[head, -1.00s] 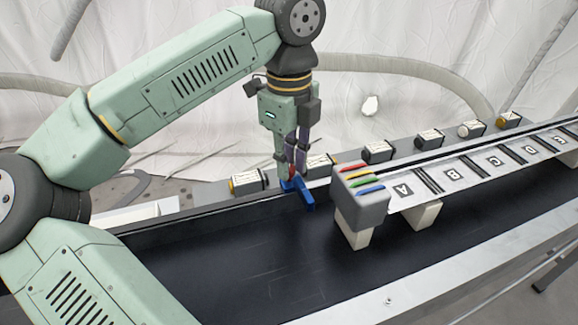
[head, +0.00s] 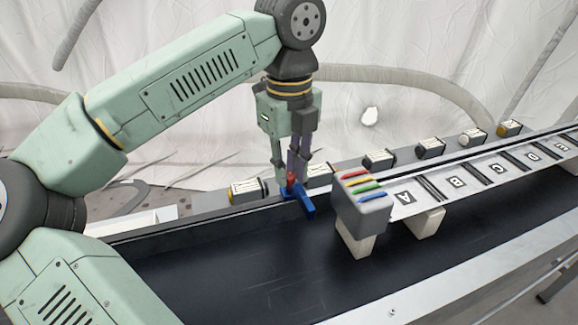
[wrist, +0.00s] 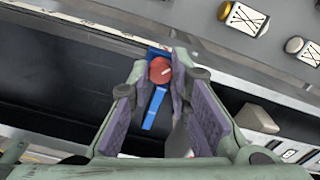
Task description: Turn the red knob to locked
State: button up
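The red knob (wrist: 160,70) has a pale line on its top, pointing to the upper right in the wrist view. It sits on a blue piece (wrist: 153,110) with a long arm; that piece also shows in the head view (head: 307,203), at the conveyor's far edge. My gripper (wrist: 158,68) points down over the knob, one fingertip on each side, and looks shut on it. In the head view my gripper (head: 290,178) hides part of the knob. I cannot read any locked mark.
A grey block (head: 361,206) with coloured stripes stands close right of the knob, at the end of a lettered rail (head: 470,185). Several small labelled boxes (head: 380,159) line the far side.

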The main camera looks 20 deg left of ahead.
aim_at(290, 175)
jog(key=o, duration=0.5)
jog(key=shift+r, duration=3.8)
